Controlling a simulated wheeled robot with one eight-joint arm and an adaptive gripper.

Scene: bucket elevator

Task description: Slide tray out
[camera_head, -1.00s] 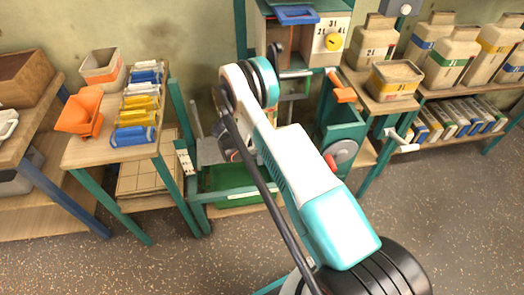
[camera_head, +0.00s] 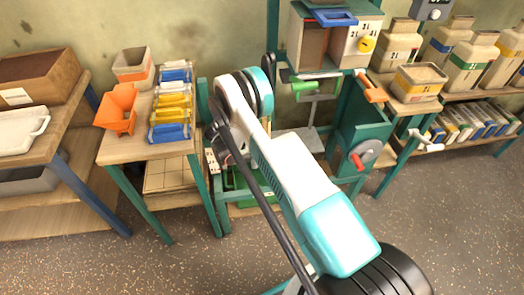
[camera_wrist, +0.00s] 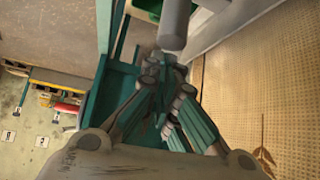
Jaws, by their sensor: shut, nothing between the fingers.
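A green tray (camera_head: 248,200) sits low inside the teal frame of the elevator in the head view. My arm hides much of it. My gripper (camera_wrist: 168,112) shows in the wrist view, with its teal-padded fingers closed together and nothing visible between them. A grey rod-like part (camera_wrist: 174,25) lies just beyond the fingertips; I cannot tell whether they touch. Teal surfaces (camera_wrist: 112,95) lie beside and beyond the fingers on the left; I cannot tell whether they belong to the tray. In the head view my gripper is hidden behind my arm.
A wooden table (camera_head: 120,148) with an orange bin (camera_head: 118,108) and several coloured packets (camera_head: 172,105) stands left of the elevator. A red-handled crank (camera_head: 364,157) is on its right side. Shelves with several canisters (camera_head: 465,52) stand at right. The speckled floor in front is open.

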